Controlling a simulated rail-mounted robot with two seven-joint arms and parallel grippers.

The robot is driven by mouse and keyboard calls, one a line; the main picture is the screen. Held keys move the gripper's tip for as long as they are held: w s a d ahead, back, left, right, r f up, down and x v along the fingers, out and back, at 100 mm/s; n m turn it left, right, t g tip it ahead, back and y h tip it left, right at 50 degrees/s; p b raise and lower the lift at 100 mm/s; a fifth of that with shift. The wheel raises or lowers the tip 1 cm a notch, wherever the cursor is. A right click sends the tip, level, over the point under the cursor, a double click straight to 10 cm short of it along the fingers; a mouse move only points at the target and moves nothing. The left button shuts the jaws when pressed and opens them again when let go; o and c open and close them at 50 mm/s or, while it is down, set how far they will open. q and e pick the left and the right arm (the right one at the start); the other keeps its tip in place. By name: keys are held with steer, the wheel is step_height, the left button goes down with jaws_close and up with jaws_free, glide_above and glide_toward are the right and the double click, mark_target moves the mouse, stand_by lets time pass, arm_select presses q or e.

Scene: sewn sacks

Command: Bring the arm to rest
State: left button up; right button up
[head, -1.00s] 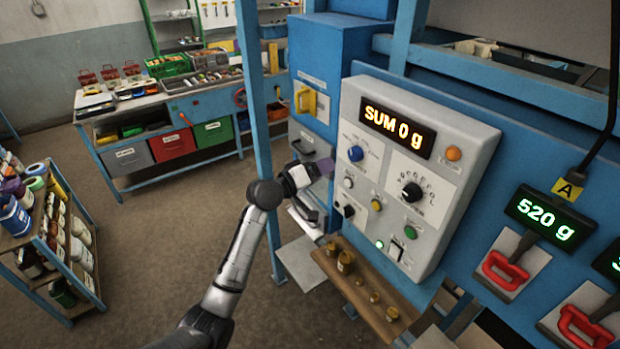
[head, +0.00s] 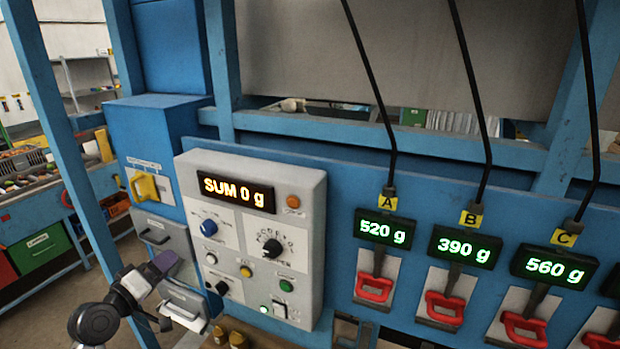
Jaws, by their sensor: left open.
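My left gripper (head: 165,290) is at the lower left of the head view, at the end of my left arm (head: 95,322). It is open, with a purple pad on its upper finger and a dark lower finger. I see nothing held between the fingers. It appears in front of the blue cabinet's drawers (head: 183,303), left of the grey control panel (head: 254,240); I cannot tell whether it touches a drawer. The panel display (head: 236,194) reads SUM 0 g. My right gripper is not in view.
Displays A (head: 386,228), B (head: 465,246) and C (head: 553,267) read 520 g, 390 g and 560 g, above red handles. Small brass-coloured weights (head: 228,337) stand below the panel. A blue post (head: 75,165) rises at left. Floor shows at lower left.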

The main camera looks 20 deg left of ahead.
arm_select(q)
steer(key=s+d+f+m+g+y+p, duration=0.1)
steer(key=s+d+f+m+g+p, duration=0.25)
steer(key=s+d, duration=0.5)
steer(key=s+d+f+m+g+y+p, duration=0.1)
steer(key=s+d+f+m+g, duration=0.25)
steer(key=s+d+f, duration=0.45)
steer(key=s+d+f+m+g+y+p, duration=0.1)
steer(key=s+d+f+m+g+p, duration=0.2)
steer(key=s+d, duration=0.5)
steer(key=s+f+g, duration=0.4)
steer(key=s+f, duration=0.2)
steer(key=s, duration=0.6)
steer(key=shift+d+h+p, duration=0.15)
steer(key=shift+h+p, duration=0.15)
steer(key=shift+s, duration=0.1)
